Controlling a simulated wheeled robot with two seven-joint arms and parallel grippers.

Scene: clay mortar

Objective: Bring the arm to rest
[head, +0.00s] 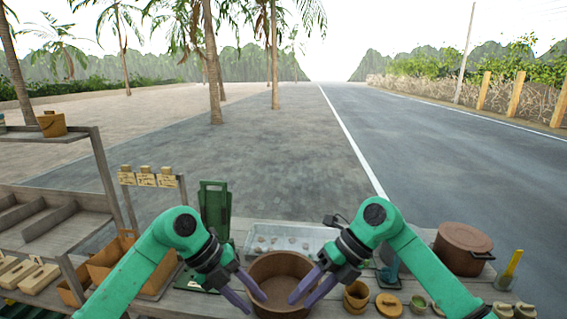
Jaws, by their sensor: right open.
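My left gripper (257,304) is at the left side of a brown clay mortar (282,262), its purple fingers spread apart with nothing seen between them. My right gripper (299,304) is at the mortar's right side, fingers also apart and empty. Both grippers point down and inward and overlap the bowl in the picture; whether they touch it I cannot tell. The mortar stands upright on the wooden table, and its inside looks empty where it shows. Both green arms reach in from the bottom corners, elbows raised.
A pale tray (320,236) with several small lumps lies behind the mortar. A lidded brown pot (463,247), a small clay cup (356,296) and a round lid (389,304) stand to the right. A green stand (215,205), wooden boxes (107,262) and a shelf (50,190) are at left.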

